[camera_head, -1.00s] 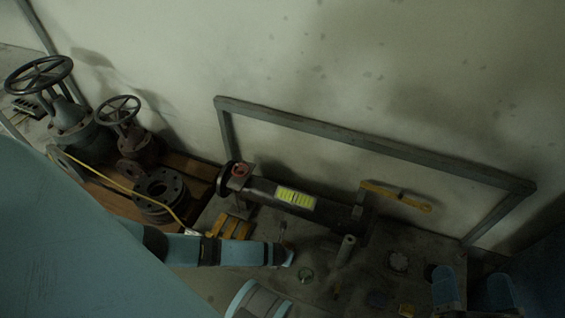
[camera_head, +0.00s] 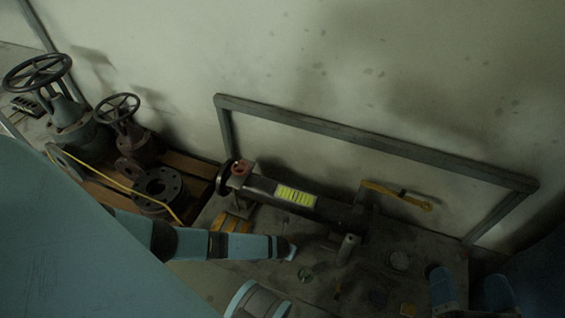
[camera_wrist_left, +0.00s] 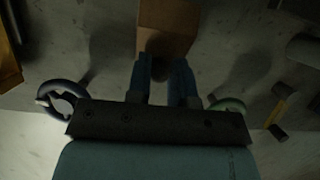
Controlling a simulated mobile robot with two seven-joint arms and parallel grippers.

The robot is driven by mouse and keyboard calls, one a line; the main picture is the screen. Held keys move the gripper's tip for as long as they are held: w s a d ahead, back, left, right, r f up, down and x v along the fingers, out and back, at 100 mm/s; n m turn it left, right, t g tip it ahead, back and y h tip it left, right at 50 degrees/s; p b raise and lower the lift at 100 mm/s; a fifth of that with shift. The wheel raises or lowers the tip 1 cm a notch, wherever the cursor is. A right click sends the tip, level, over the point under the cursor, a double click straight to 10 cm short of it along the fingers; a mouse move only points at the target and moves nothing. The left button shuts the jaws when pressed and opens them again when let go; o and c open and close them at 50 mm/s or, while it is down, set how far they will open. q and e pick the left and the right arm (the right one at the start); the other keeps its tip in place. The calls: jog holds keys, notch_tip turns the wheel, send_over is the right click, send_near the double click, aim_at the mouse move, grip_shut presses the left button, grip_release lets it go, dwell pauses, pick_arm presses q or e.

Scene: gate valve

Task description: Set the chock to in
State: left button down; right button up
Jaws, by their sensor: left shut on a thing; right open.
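In the left wrist view a brown block (camera_wrist_left: 168,30), which looks like the chock, lies at the top middle. My left gripper (camera_wrist_left: 165,70) is shut at its near edge, with a small dark rounded part between the blue fingers. How far the fingers reach around it is too dark to tell. In the head view my left arm comes in from the left, and I cannot make out its fingers or the brown block there. My right gripper (camera_head: 470,290) is open and empty at the lower right of the head view.
A dark horizontal pipe body with a yellow label (camera_head: 296,196) lies behind my left arm. A yellow lever (camera_head: 397,194) sticks out to its right. A grey frame (camera_head: 375,143) stands by the wall. Handwheel valves (camera_head: 70,110) and a flange (camera_head: 160,187) stand at left.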

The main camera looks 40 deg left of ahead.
pick_arm(q)
jog(key=w, duration=0.3)
jog(key=shift+w+a+f+b, duration=0.1)
jog(key=shift+a+b, duration=0.2)
jog(key=shift+a, duration=0.1)
jog(key=shift+w+a, duration=0.1)
jog(key=shift+w, duration=0.15)
pick_arm(e)
jog(key=shift+f, duration=0.7)
pick_arm(q)
jog(key=c, duration=1)
grip_release()
